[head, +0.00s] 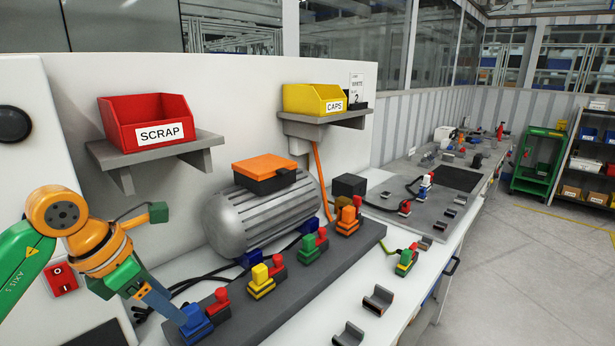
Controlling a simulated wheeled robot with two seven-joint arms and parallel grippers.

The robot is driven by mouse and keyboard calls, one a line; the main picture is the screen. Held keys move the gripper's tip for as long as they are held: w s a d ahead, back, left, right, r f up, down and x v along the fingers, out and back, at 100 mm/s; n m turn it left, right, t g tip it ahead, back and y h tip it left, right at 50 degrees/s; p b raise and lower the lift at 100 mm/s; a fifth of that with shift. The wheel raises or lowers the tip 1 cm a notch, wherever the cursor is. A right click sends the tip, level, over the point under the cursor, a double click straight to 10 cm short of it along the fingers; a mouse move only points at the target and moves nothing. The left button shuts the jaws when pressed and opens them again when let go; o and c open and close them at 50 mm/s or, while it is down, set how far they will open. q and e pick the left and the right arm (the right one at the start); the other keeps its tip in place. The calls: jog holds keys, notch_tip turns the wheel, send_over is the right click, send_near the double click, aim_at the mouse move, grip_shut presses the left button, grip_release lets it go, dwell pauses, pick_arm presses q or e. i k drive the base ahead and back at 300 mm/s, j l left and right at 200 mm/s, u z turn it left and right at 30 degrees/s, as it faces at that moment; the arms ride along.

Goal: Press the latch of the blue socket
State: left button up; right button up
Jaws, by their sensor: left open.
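The blue socket (196,325) sits at the near left end of the dark grey strip (283,305) on the bench. A red latch piece (221,295) stands just right of it. My left gripper (182,317) reaches down from the left with its fingers at the blue socket's upper left side. The fingers overlap the socket in the head view, so I cannot tell whether they touch it. The left gripper is open, and I see nothing held in it. My right gripper is not in view.
Along the strip stand the yellow socket (262,288), green socket (309,252) and orange socket (347,225), each beside a red piece. A grey motor (262,215) stands behind. A red SCRAP bin (147,117) and yellow CAPS bin (314,99) sit on shelves above. Black cables lie behind the strip.

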aim_at(221, 294)
jog(key=k+l, duration=0.9)
jog(key=k, duration=0.2)
